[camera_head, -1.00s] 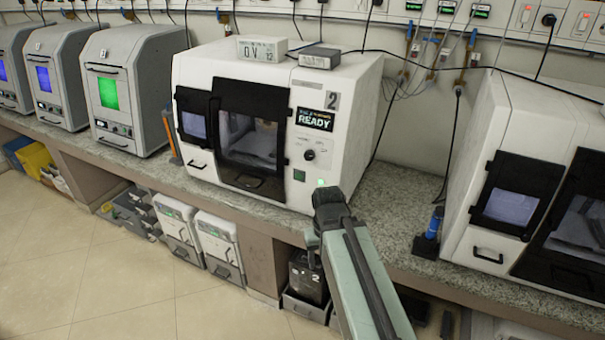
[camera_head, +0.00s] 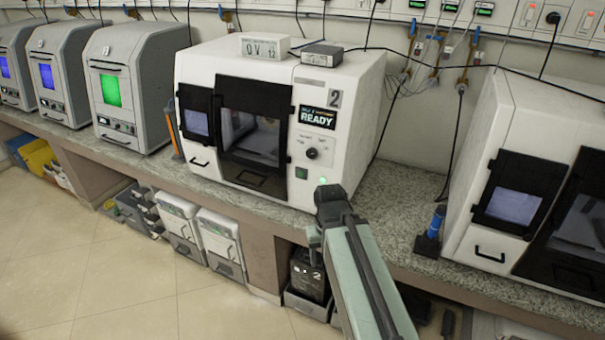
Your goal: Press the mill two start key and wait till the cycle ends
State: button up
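Mill two (camera_head: 347,150) is a white cabinet on the counter with a black "2" on its front. Its screen (camera_head: 317,116) reads READY. A black-framed window door (camera_head: 250,128) looks shut. Below the screen are a dark round knob (camera_head: 312,153), a green square key (camera_head: 301,173) and a small lit green light (camera_head: 322,181). Which of these is the start key I cannot tell for sure. My gripper (camera_head: 327,190) is at the lower right of the panel, close to the green light. Its fingers are hidden behind my arm, so contact cannot be seen.
Another white mill (camera_head: 500,150) stands to the right, with a blue-topped item (camera_head: 436,222) beside it. Grey ovens (camera_head: 122,85) with lit windows stand to the left. Cables hang behind.

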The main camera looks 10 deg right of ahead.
dwell(0.3)
grip_shut()
dwell(1.6)
